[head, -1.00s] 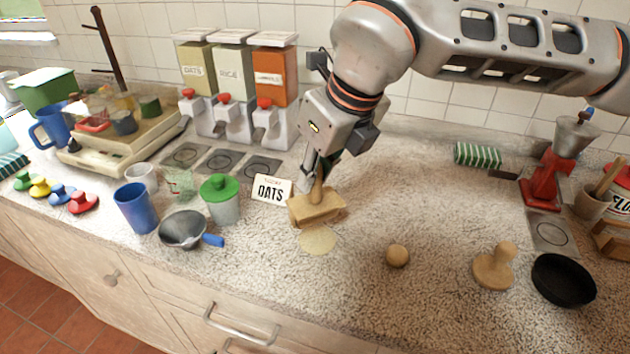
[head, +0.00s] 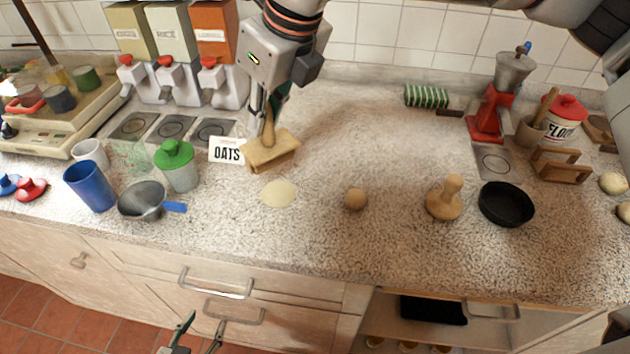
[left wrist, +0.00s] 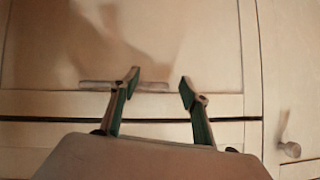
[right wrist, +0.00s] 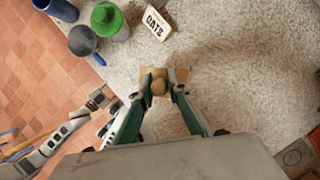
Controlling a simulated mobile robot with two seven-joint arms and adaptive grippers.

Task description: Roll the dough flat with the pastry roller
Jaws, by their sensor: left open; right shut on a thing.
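A wooden tool with a broad body and upright handle, apparently the pastry roller (head: 272,152), is by the OATS card. My right gripper (head: 266,118) is shut on its handle from above; the right wrist view shows the handle's round end (right wrist: 159,86) between the fingers. Whether the body touches the counter I cannot tell. A flat, pale round, apparently the dough (head: 279,193), lies just in front of the roller, apart from it. A tan ball (head: 356,199) sits to its right. My left gripper (head: 199,336) is open and empty, low before the cabinet fronts.
The OATS card (head: 227,150), green-lidded jar (head: 178,166), blue cup (head: 89,187) and grey pan (head: 142,201) stand left. A wooden press (head: 444,198) and black pan (head: 506,204) stand right. The counter behind the ball is clear. A drawer handle (head: 215,285) is near my left gripper.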

